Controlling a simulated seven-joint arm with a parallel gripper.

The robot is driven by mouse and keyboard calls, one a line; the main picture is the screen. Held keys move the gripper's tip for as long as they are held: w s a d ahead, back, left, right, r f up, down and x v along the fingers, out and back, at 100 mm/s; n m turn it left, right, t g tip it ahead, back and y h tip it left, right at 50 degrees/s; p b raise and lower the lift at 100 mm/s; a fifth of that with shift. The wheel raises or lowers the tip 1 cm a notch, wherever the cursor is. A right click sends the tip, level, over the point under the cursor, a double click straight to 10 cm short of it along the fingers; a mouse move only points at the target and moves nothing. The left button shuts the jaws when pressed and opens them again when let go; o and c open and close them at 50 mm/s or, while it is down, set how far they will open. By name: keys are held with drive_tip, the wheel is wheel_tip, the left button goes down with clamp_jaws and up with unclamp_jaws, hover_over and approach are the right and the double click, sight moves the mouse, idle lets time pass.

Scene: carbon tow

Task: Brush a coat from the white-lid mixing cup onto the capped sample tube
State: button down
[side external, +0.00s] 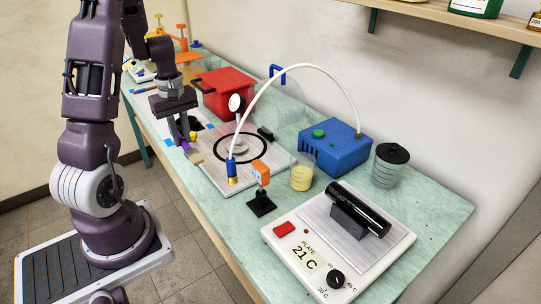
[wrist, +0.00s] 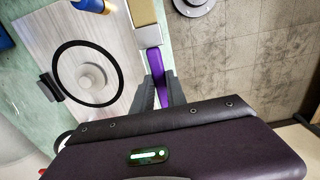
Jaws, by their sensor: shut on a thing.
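My gripper (side external: 181,137) is shut on a brush with a purple handle (wrist: 155,64). The brush's pale ferrule (wrist: 148,38) and tan bristles (wrist: 143,12) extend past the fingers, over the table's front edge. In the side view the bristles (side external: 194,158) are beside the metal plate's left edge. A clear cup of yellow liquid (side external: 301,179) stands on the table; I cannot make out a white lid on it. A black tube (side external: 359,209) lies tilted on a dark cradle on the hot plate. The gripper is far from both.
A metal plate (side external: 211,177) with a black ring lies between. A white hose (side external: 300,68) arches over it to a blue pump box (side external: 335,146).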

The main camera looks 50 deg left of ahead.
sight(182, 140)
wheel_tip(182, 140, up, 18)
drive_tip(key=y, duration=0.2)
drive_tip(key=w+a+f+m+t+y, duration=0.2)
drive_tip(key=w+a+f+m+y, duration=0.1)
drive_tip(key=w+a+m+y, duration=0.25)
drive_tip(key=w+d+m+t+h, duration=0.1)
drive_tip(key=w+d+m+t, duration=0.15)
drive_tip(key=w, duration=0.35)
drive_tip(key=w+d+m+t, duration=0.2)
drive_tip(key=w+m+t, duration=0.1)
drive_tip(key=w, duration=0.3)
drive_tip(key=w+d+r+m+t+h, duration=0.15)
drive_tip(key=d+m+h, duration=0.25)
drive_tip(key=d, duration=0.5)
drive_tip(key=w+d+m+t+h, duration=0.2)
drive_tip(key=d+m+t+h, duration=0.1)
drive_tip(key=d, duration=0.5)
drive_tip(key=w+d+r+m+t+h, duration=0.15)
drive_tip(key=d+m+h, duration=0.25)
drive_tip(key=d, duration=0.5)
wheel_tip(182, 140, down, 17)
drive_tip(key=w, duration=0.1)
drive_tip(key=shift+a+r+t+y, duration=0.2)
drive_tip(key=shift+t+y, duration=0.15)
